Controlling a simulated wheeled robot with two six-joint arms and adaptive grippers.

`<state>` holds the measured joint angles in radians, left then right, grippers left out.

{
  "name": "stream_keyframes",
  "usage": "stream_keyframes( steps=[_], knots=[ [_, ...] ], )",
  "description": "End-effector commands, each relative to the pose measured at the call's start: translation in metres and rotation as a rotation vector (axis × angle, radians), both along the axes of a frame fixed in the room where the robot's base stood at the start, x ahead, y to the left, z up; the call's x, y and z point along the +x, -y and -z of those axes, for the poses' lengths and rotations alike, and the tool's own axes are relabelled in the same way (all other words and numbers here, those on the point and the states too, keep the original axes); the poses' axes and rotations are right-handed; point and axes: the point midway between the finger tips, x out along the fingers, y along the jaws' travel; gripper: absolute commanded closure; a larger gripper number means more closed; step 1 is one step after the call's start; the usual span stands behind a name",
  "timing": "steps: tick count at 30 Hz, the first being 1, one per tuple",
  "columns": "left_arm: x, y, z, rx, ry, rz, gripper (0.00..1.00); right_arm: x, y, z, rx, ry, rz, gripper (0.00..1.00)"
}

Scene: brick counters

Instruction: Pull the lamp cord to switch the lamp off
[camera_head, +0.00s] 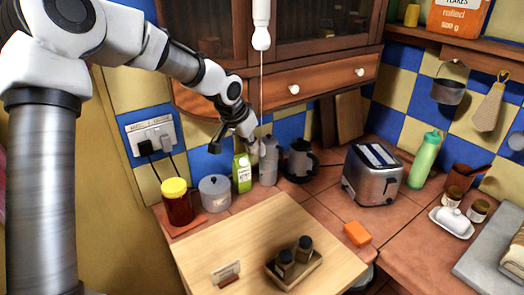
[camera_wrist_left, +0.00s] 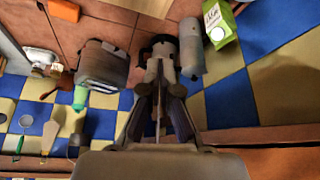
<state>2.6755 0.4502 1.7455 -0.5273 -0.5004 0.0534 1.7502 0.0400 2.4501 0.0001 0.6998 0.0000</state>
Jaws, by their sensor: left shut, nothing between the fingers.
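The thin white lamp cord (camera_head: 262,85) hangs straight down in the head view from a white knobbed fitting (camera_head: 261,30) at the top edge. Its lower end comes down at my left gripper and I cannot make out where it stops. My left gripper (camera_head: 256,150) is shut and empty, beside or just behind the cord's lower part; I cannot tell if they touch. In the left wrist view its fingers (camera_wrist_left: 159,88) come together over the counter, and the cord is not clearly visible there. The lamp itself is not recognisable. My right gripper is not in view.
Below my left gripper stand a grey canister (camera_head: 268,165), a green carton (camera_head: 242,173), a dark kettle-like pot (camera_head: 300,160) and a lidded pot (camera_head: 214,193). A toaster (camera_head: 373,178) stands to the right. A wooden cabinet (camera_head: 320,78) is behind. A wooden board (camera_head: 225,240) lies in front.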

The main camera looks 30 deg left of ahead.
Motion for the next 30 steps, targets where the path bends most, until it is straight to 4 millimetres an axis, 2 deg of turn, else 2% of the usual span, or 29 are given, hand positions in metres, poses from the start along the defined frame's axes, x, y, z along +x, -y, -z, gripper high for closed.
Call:
stream_keyframes(
  steps=[5,12,15,20,30],
  knots=[
    [-0.012,-0.001,-0.027,0.0,0.006,0.0,1.0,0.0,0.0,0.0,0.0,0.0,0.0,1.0],
    [-0.037,-0.002,-0.078,0.0,0.007,0.0,1.0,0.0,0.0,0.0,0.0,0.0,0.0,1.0],
    [-0.045,-0.003,-0.093,0.0,0.006,0.0,1.0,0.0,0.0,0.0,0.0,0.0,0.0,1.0],
    [-0.051,-0.003,-0.104,-0.002,0.003,0.0,1.0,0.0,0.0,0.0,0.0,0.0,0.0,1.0],
    [-0.052,-0.003,-0.105,-0.001,0.002,0.0,1.0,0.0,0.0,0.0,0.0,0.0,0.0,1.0]
  ],
)
